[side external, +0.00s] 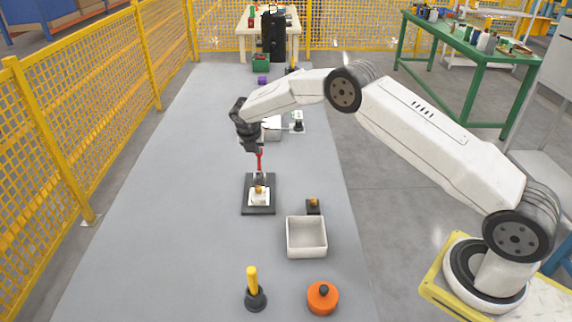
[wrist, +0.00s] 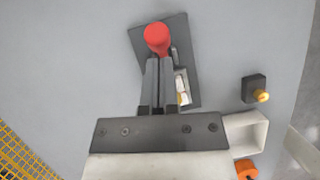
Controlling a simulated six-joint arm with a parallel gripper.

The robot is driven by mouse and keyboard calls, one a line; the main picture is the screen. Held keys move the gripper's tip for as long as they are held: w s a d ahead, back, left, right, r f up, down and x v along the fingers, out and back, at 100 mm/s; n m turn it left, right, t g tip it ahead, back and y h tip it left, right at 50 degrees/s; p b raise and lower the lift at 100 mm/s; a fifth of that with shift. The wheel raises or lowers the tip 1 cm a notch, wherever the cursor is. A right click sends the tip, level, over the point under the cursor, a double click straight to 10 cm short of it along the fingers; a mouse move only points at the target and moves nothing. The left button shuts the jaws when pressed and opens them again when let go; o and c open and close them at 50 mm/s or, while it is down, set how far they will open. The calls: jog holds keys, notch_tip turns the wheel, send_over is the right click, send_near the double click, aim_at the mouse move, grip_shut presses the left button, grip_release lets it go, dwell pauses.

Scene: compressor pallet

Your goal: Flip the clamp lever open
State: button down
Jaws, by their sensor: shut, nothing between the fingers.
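The clamp's red lever (side external: 259,160) stands roughly upright over a dark base plate (side external: 247,208) in the side view. A white block with a brass-coloured top (side external: 259,197) sits on the plate at the clamp. In the wrist view the lever's red grip (wrist: 157,38) shows just beyond my fingertips, and the dark plate (wrist: 187,40) lies below. My gripper (side external: 254,149) is above the clamp at the lever's upper end; in the wrist view its fingers (wrist: 159,62) are together and empty. I cannot tell whether they touch the lever. The fingers hide part of the clamp.
Another box (side external: 272,134) is behind my gripper. The table left of the clamp is clear.

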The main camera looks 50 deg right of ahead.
jog(key=shift+w+d+f, duration=0.1)
jog(key=shift+w+d, duration=0.25)
jog(key=shift+d, duration=0.05)
jog(key=shift+d+f, duration=0.1)
jog(key=shift+d, duration=0.05)
dwell(0.4)
jog(key=v, duration=1.3)
jog(key=shift+w+a+r, duration=0.25)
jog(key=shift+a, duration=0.05)
jog(key=shift+s, duration=0.1)
